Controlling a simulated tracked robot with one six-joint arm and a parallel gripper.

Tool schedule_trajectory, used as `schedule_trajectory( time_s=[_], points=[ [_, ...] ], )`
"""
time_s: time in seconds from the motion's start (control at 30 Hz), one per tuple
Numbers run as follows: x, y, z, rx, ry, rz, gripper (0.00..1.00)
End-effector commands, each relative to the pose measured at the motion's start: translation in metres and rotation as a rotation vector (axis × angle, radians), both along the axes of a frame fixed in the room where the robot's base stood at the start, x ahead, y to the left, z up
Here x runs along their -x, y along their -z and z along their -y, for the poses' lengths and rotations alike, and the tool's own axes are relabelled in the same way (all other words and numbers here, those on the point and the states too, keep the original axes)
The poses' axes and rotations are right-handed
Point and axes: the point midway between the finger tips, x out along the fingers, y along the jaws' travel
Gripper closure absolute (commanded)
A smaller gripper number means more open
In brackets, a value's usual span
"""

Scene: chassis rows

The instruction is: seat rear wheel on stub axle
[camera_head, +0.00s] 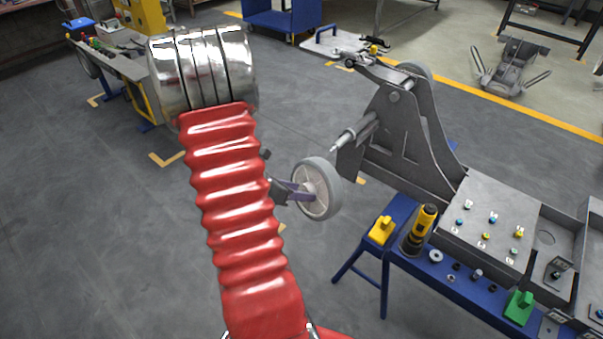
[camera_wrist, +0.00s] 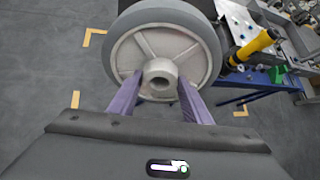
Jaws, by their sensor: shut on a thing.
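The rear wheel (camera_head: 318,189) has a grey tyre and a pale spoked hub. My gripper (camera_head: 297,191) is shut on its hub and holds it in the air, left of the chassis. In the wrist view the wheel (camera_wrist: 165,58) faces the camera, with the purple fingers of my gripper (camera_wrist: 158,92) on both sides of the round hub boss. The stub axle (camera_head: 352,135) sticks out to the left from the grey chassis upright (camera_head: 400,130). The wheel is apart from the axle, below and left of its tip. The axle does not show clearly in the wrist view.
A blue bench (camera_head: 395,262) bears a yellow-and-black tool (camera_head: 418,230), a yellow block (camera_head: 382,230), a green block (camera_head: 519,305) and small parts. A grey panel (camera_head: 480,215) with coloured knobs adjoins the chassis upright. The floor left of the wheel is clear.

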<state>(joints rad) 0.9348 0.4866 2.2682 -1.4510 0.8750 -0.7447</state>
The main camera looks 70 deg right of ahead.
Motion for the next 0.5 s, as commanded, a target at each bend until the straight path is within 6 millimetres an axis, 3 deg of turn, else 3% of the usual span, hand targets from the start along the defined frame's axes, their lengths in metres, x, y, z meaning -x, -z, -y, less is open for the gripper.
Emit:
schedule_trajectory(
  time_s=[0.3,0.5],
  points=[
    [0.000,-0.030,0.026,0.151,-0.164,-0.094,1.00],
    [-0.005,-0.041,0.033,0.225,-0.216,-0.131,1.00]
  ],
)
